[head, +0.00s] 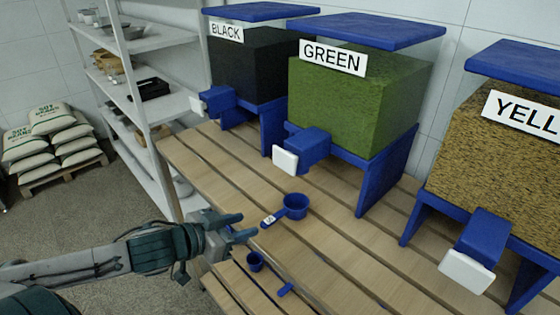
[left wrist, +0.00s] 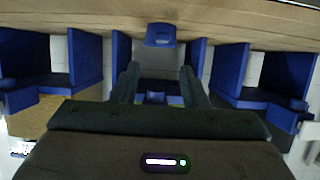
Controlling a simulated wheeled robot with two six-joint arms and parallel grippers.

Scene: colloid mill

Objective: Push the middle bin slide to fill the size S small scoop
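The middle bin (head: 345,110) is labelled GREEN and holds green material. Its blue outlet carries a white-faced slide (head: 285,160) at the front. My right gripper is not in view.
The BLACK bin (head: 250,65) stands left and the yellow bin (head: 500,125) right. A grey shelf rack (head: 140,70) stands at the left. The table right of the scoops is clear.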

